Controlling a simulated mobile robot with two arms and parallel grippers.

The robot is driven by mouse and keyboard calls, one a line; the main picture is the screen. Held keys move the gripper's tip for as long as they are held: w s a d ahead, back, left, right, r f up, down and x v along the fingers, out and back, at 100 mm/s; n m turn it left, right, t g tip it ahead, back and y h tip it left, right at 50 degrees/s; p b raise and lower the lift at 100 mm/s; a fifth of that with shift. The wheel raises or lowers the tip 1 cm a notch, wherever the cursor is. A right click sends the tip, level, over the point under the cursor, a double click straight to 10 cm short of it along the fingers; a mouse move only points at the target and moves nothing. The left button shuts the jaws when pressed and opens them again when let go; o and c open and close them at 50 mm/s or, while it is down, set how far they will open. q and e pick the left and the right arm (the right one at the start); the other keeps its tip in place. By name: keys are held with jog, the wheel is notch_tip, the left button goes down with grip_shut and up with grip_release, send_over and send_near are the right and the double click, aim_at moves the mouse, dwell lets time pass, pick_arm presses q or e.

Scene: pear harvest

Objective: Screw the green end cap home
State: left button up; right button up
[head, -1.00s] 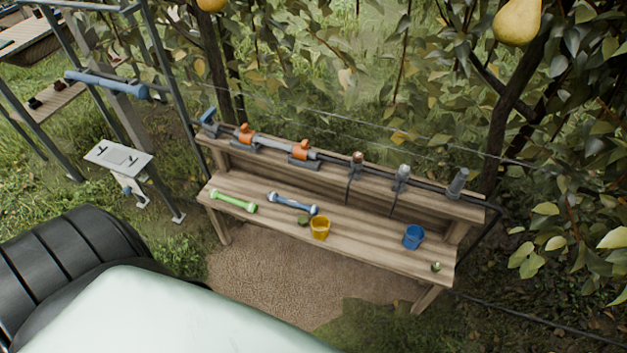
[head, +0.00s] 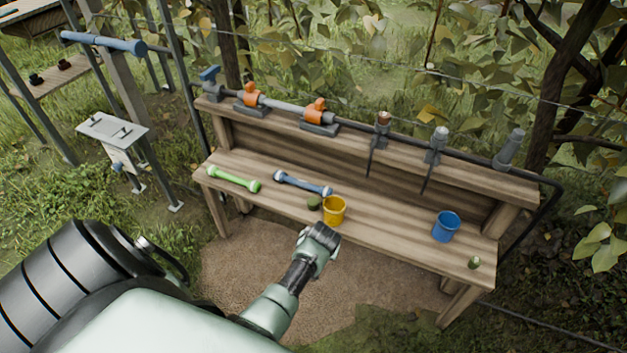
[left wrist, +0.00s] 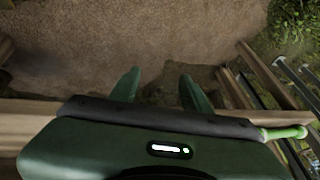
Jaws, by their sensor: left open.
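A small dark green round piece (head: 314,203) lies on the bench just left of a yellow cup. Another small green piece (head: 474,262) lies at the bench's right front corner. I cannot tell which is the end cap. A green double-ended tool (head: 234,179) lies at the left end of the bench; its end also shows in the left wrist view (left wrist: 283,132). My left gripper (left wrist: 160,78) is open and empty. In the head view its hand (head: 320,240) is near the bench's front edge, below the yellow cup; its fingertips are hidden there. My right gripper is not in view.
The wooden bench (head: 400,237) holds a blue tool (head: 303,184), the yellow cup (head: 334,212) and a blue cup (head: 446,227). A pipe with orange valves (head: 316,112) and upright fittings (head: 436,145) runs along the back shelf. Dirt lies in front. A metal frame stands left.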

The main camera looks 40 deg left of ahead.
pick_arm(q)
jog(key=w+a+r+n+b, duration=0.2)
jog(key=a+n+b, duration=0.1)
jog(key=b, duration=0.1)
jog(key=w+a+r+n+g+b, duration=0.1)
jog(key=w+a+r+n+b, duration=0.1)
jog(key=w+r+n+b, duration=0.1)
jog(key=w+a+r+n+y+b, duration=0.1)
jog(key=w+a+r+n+b, duration=0.1)
jog(key=b, duration=0.3)
jog(key=shift+w+a+r+n, duration=0.25)
jog(key=shift+a+r+n, duration=0.3)
jog(key=shift+a, duration=0.3)
jog(key=shift+n+g, duration=0.4)
jog(key=shift+n, duration=0.15)
jog(key=w+r, duration=0.1)
jog(key=w+d+r, duration=0.1)
jog(key=w+d, duration=0.1)
jog(key=shift+w+r, duration=0.3)
jog(key=shift+r, duration=0.1)
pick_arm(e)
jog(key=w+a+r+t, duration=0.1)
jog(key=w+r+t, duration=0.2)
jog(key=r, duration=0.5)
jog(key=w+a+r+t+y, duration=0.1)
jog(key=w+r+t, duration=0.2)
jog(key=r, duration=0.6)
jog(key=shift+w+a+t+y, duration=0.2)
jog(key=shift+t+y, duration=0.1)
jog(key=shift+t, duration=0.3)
